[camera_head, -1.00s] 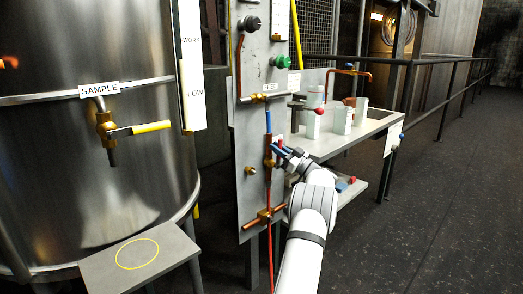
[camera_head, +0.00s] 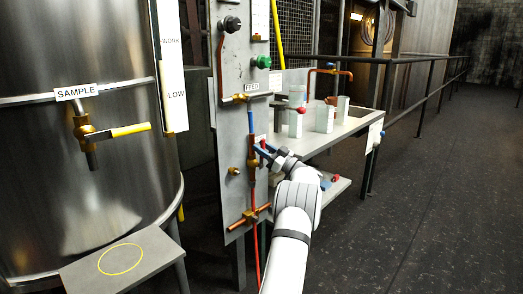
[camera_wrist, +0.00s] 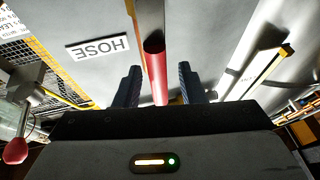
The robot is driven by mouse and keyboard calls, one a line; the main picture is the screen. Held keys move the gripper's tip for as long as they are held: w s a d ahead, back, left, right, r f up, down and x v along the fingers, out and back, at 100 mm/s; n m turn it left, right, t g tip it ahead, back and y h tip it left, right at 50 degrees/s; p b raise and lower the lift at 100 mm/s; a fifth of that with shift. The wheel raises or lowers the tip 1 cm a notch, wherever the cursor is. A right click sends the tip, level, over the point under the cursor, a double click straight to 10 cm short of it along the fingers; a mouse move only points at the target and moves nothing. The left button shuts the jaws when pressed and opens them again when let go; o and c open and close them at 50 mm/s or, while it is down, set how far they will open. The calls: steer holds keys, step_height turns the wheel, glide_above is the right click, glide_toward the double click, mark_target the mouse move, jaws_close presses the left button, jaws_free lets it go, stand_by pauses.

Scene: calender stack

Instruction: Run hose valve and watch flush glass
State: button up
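The hose valve (camera_head: 252,158) is a brass fitting on the grey upright panel, with a red hose running down below it. My gripper (camera_head: 263,152) is at this valve, its blue fingertips close to the panel. In the wrist view the red valve handle (camera_wrist: 155,72) lies between my two dark fingers (camera_wrist: 158,88), with a gap on each side. A HOSE label (camera_wrist: 97,46) shows upside down beside it. A short blue vertical section (camera_head: 251,121) sits above the valve; I cannot tell whether it is the flush glass.
A steel tank (camera_head: 75,150) with a yellow-handled SAMPLE valve (camera_head: 86,130) stands left. A small shelf (camera_head: 150,262) bears a yellow ring. The FEED valve (camera_head: 243,98) is above on the panel. A bench (camera_head: 325,142) with bottles stands right. Dark floor and railing are beyond.

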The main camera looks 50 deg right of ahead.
steer(key=p+v, duration=0.2)
steer(key=v, duration=0.5)
steer(key=shift+s+f, duration=0.2)
steer(key=shift+s, duration=0.15)
steer(key=shift+s, duration=0.1)
steer(key=shift+c, duration=0.2)
stand_by(1.5)
